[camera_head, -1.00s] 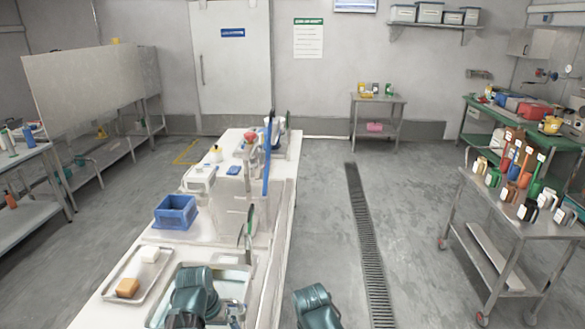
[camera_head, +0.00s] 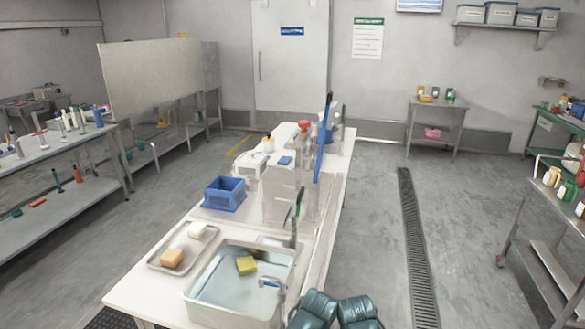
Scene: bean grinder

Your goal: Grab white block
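The white block (camera_head: 197,230) lies at the far end of a shallow metal tray (camera_head: 157,264) on the long white table. An orange-brown block (camera_head: 172,257) lies in the same tray, nearer to me and apart from the white one. Two teal parts of my arms show side by side at the bottom edge, right of the sink. No gripper fingers are visible, and nothing of mine touches the tray or the white block.
Tall upright tools rise behind the faucet. Open floor with a drain grate (camera_head: 418,245) lies right of the table.

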